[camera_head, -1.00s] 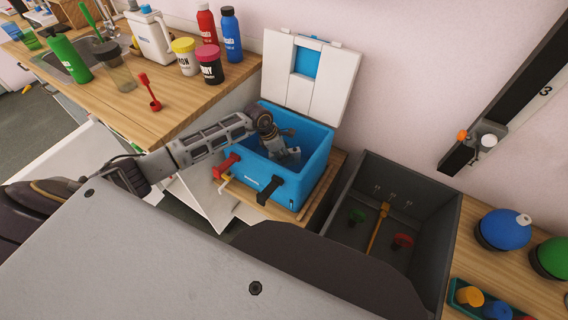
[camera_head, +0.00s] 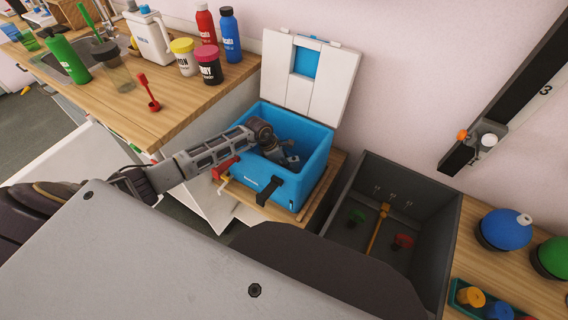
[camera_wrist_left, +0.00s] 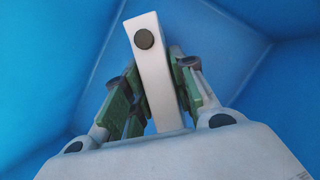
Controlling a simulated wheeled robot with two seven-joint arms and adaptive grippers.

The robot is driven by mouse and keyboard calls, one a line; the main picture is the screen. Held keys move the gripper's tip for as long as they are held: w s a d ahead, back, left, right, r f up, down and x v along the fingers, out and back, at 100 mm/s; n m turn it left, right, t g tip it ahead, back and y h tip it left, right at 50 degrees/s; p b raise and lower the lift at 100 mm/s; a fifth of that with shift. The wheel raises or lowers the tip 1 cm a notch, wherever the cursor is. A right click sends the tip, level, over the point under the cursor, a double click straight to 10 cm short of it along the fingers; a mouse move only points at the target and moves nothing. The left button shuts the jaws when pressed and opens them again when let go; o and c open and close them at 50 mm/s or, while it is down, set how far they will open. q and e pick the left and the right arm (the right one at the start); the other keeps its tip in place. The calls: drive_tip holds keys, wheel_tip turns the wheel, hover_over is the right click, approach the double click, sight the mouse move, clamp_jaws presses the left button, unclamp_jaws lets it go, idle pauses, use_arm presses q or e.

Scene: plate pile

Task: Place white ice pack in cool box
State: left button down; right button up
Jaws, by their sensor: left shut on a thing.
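The blue cool box (camera_head: 318,150) stands on a low wooden surface with its white lid (camera_head: 324,75) open and leaning against the wall. My left gripper (camera_head: 290,160) reaches down inside the box. In the left wrist view the left gripper (camera_wrist_left: 155,105) is shut on the white ice pack (camera_wrist_left: 150,75), which shows as an upright white slab with a dark round cap. Blue box walls surround it in that view. Whether the pack touches the box floor cannot be told. In the head view the pack is mostly hidden by the gripper. My right gripper is not in view.
A dark grey bin (camera_head: 425,215) with coloured tools stands right of the box. The wooden counter (camera_head: 185,105) at left holds bottles, jars and a red tool (camera_head: 149,92). The box's front has a black latch (camera_head: 269,189).

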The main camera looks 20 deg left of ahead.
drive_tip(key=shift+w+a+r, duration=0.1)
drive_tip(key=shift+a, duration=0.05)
use_arm(q)
drive_tip(key=c, duration=1.2)
unclamp_jaws()
drive_tip(key=shift+f, duration=0.1)
drive_tip(key=shift+o, duration=0.2)
drive_tip(key=p+v, duration=0.1)
drive_tip(key=v, duration=0.9)
drive_tip(key=shift+v, duration=1.1)
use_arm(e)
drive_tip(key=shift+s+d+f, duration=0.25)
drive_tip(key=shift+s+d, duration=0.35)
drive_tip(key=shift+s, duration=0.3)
